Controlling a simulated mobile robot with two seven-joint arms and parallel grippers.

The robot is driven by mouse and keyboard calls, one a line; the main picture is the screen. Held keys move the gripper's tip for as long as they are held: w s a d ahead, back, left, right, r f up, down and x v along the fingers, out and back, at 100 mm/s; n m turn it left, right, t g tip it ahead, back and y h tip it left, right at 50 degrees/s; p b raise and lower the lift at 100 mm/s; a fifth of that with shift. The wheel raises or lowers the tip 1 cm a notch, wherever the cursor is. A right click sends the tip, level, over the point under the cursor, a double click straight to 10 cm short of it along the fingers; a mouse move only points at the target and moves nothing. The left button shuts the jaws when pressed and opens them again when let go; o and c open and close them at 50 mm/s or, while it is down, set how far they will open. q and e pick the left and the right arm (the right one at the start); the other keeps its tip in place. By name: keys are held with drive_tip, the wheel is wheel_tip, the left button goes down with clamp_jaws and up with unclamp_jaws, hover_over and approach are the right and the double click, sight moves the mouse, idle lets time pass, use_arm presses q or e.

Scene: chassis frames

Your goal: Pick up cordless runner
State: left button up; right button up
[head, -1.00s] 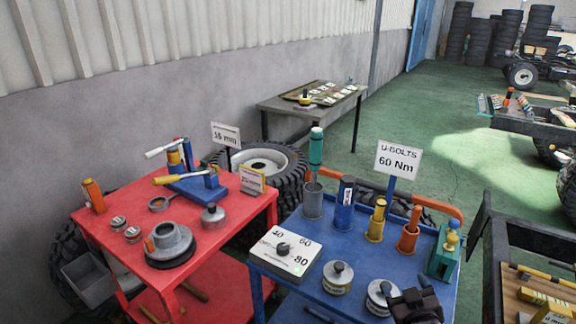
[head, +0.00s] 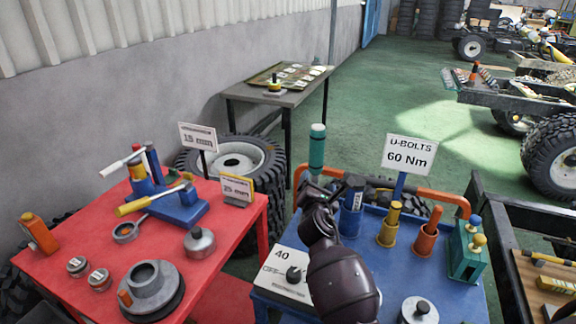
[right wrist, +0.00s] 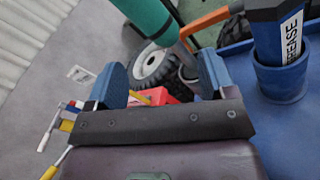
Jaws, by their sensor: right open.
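No tool is labelled as the cordless runner, so I cannot tell for certain which one it is. A tall teal-green cylindrical tool (head: 317,150) stands upright at the back left of the blue cart (head: 455,298). Its lower part and holder are hidden behind my right gripper (head: 322,190). The right gripper is open and empty, above the cart and just in front of this tool. In the right wrist view the tool (right wrist: 146,18) slants across the top, beyond the open blue fingers (right wrist: 162,78) and not between them. My left gripper is out of view.
A blue GREASE tube (head: 353,190) in a blue cup stands close right of the gripper, then yellow (head: 390,222) and orange (head: 428,235) tools in cups. A U-BOLTS sign (head: 410,153) rises behind. A red cart (head: 75,297) stands left.

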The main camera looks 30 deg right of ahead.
sight(315, 167)
drive_tip(key=w+n, duration=0.1)
drive_tip(key=n, duration=0.1)
drive_tip(key=w+d+n, duration=0.2)
drive_tip(key=w+n, duration=0.1)
drive_tip(key=shift+d+n+h, duration=0.25)
drive_tip(key=shift+n+h, duration=0.05)
drive_tip(key=shift+b+x, duration=0.3)
drive_tip(key=shift+x, duration=0.5)
drive_tip(key=x, duration=0.1)
drive_tip(key=b+x, duration=0.1)
drive_tip(key=x, duration=0.1)
drive_tip(key=shift+w+a+f, duration=0.1)
drive_tip(key=shift+w+a, duration=0.05)
drive_tip(key=shift+w, duration=0.35)
drive_tip(key=shift+w+d, duration=0.4)
drive_tip(key=shift+w, duration=0.1)
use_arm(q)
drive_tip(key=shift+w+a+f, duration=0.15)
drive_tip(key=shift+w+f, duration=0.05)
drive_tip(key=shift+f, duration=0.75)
